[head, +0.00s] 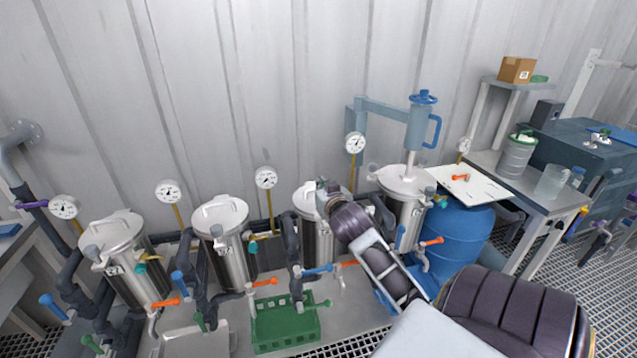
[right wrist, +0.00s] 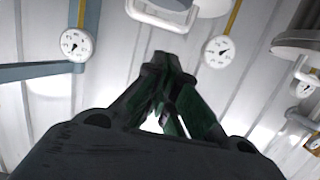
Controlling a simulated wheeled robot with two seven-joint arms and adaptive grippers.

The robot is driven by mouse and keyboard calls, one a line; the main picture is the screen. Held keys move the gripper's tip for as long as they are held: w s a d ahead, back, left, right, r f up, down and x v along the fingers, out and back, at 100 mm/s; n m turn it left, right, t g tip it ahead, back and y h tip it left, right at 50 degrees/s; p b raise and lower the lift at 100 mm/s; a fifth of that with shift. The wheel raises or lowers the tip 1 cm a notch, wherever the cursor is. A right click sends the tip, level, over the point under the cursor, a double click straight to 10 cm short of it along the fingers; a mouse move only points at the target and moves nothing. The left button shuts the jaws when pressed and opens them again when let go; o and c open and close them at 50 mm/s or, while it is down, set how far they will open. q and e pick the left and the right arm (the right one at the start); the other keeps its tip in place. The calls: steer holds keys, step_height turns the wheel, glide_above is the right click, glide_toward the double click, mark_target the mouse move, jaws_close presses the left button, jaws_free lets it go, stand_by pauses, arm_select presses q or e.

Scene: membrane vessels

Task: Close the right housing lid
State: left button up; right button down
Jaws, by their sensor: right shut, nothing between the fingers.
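Several steel housings with round lids stand in a row in the head view. The rightmost housing's lid (head: 405,180) lies flat on top, under a blue lifting arm. The lid to its left (head: 305,197) is partly hidden behind my right gripper (head: 324,190), so I cannot tell whether it is fully seated. In the right wrist view my right gripper (right wrist: 168,68) is shut and empty, its dark green fingers together. A pale lid edge with a bar handle (right wrist: 172,12) shows just beyond the fingertips; contact cannot be told. My left gripper is out of view.
The blue lifting arm (head: 421,125) and a blue drum (head: 458,240) stand at the right. Dial gauges (head: 265,178) rise behind the housings. A green crate (head: 287,325) and colored valve handles lie in front. A bench (head: 550,205) holds containers at right.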

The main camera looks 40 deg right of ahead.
steer(key=shift+s+a+f, duration=0.1)
steer(key=shift+s+a, duration=0.15)
steer(key=shift+s, duration=0.25)
steer(key=shift+s+a+f, duration=0.1)
steer(key=shift+s+a, duration=0.15)
steer(key=shift+s, duration=0.2)
steer(key=shift+s+a, duration=0.15)
steer(key=shift+s, duration=0.05)
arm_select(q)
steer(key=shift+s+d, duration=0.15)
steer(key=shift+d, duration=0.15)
